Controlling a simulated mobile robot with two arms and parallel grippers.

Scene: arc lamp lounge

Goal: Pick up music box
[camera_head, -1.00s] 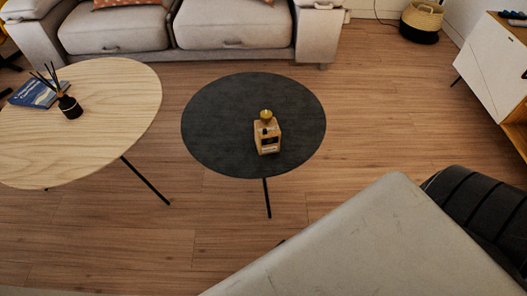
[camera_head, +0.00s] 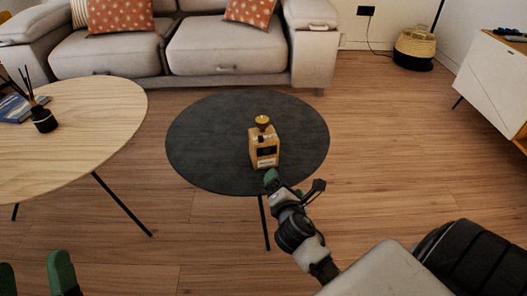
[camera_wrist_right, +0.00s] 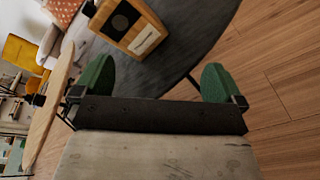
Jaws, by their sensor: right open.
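The music box (camera_head: 265,153) is a small wooden box with a dark round patch, a pale label and a golden top. It stands upright near the front of the dark round table (camera_head: 205,135). In the right wrist view the music box (camera_wrist_right: 145,38) lies ahead of the fingers, towards the left one, partly cut off by the top edge. My right gripper (camera_head: 292,184) is open and empty, at the table's front edge just short of the box, not holding it. It also shows in the wrist view (camera_wrist_right: 157,78). My left gripper (camera_head: 36,275) is open and empty at the bottom left corner.
A light wooden table (camera_head: 90,125) stands left, with a reed diffuser (camera_head: 43,118) and a book (camera_head: 14,108). A grey sofa (camera_head: 220,55) is behind. A white cabinet (camera_head: 492,75) and a basket (camera_head: 415,45) stand right. The floor right of the dark table is clear.

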